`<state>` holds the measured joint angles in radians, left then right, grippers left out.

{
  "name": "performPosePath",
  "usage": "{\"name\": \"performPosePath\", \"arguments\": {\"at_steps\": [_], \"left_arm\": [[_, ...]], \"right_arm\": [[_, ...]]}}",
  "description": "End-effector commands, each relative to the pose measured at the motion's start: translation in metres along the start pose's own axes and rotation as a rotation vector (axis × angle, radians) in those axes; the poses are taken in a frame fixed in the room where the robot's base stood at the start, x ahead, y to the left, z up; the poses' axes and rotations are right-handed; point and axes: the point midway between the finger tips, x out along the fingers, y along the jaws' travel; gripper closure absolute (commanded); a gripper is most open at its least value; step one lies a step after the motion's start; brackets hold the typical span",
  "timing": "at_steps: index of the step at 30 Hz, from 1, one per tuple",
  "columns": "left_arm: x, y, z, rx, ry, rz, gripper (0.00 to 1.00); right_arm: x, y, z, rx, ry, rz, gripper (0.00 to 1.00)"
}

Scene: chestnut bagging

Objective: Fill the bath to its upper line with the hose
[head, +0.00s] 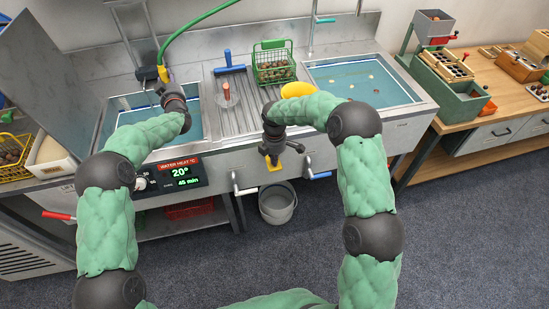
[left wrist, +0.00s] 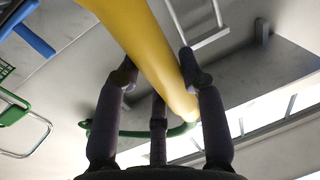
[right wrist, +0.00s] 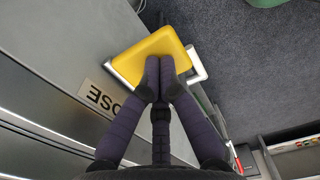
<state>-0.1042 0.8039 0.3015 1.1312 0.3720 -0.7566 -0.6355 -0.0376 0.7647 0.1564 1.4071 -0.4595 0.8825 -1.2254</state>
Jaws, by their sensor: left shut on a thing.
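The left bath (head: 196,118) holds blue-green water and is partly hidden behind my left arm. Where its water stands against its upper line cannot be made out. The green hose (head: 198,22) comes down from the top to a yellow nozzle (head: 163,73). My left gripper (head: 164,82) is shut on this nozzle above the bath's back edge; the nozzle fills much of the left wrist view (left wrist: 155,55). My right gripper (head: 271,158) is at the yellow valve handle (right wrist: 150,56) beside the HOSE label. Its fingers (right wrist: 160,82) are together, over or against the handle; contact is unclear.
A ribbed drainboard (head: 245,115) with a green wire basket (head: 275,66) lies between the left bath and the right bath (head: 362,82). A display (head: 172,176) reads 20° and 45 min. A grey bucket (head: 277,203) stands below on the floor. A wooden bench (head: 500,120) is at right.

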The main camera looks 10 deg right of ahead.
Motion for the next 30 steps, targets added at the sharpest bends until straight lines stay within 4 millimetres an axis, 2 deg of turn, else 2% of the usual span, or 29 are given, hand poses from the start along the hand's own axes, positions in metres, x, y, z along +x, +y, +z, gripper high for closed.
{"name": "performPosePath", "arguments": {"at_steps": [11, 20, 30], "left_arm": [[0.000, -0.001, -0.001, -0.001, 0.001, -0.002, 1.00], [0.000, -0.001, -0.001, -0.001, 0.001, -0.002, 1.00], [0.000, -0.001, -0.001, -0.001, 0.001, -0.002, 1.00]], "right_arm": [[0.004, -0.004, 0.001, 0.000, -0.003, 0.083, 1.00], [0.027, -0.012, 0.000, -0.001, 0.000, 0.114, 1.00], [0.029, -0.013, 0.000, -0.001, 0.000, 0.112, 1.00]]}}
